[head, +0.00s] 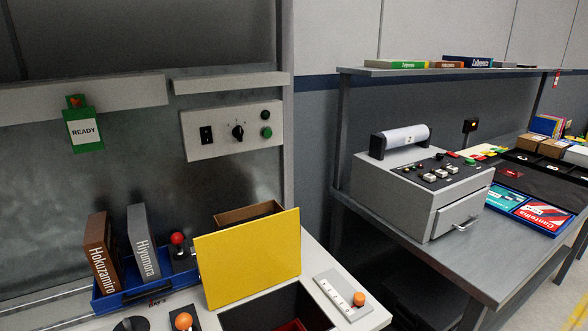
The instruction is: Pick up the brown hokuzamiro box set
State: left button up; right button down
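The brown Hokuzamiro box set (101,256) stands upright, leaning slightly, at the left end of a blue tray in the head view. Its spine faces me with white lettering. A grey Hiyumora box set (144,246) stands to its right in the same blue tray (150,289), with a gap between them. Neither of my grippers shows in the head view.
A yellow lid (248,262) stands open right of the tray, above a dark opening. A red-knobbed joystick (178,240) stands close to the grey box. Orange knobs (183,321) are in front. A grey machine (425,190) sits on the right bench.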

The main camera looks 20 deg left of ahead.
aim_at(101, 248)
jog(key=u, duration=0.45)
jog(key=k+u, duration=0.1)
jog(key=u, duration=0.35)
jog(key=l+u, duration=0.1)
jog(key=u, duration=0.35)
jog(key=k+u, duration=0.1)
jog(key=u, duration=0.85)
jog(key=k+u, duration=0.1)
jog(key=u, duration=0.35)
jog(key=i+j, duration=0.05)
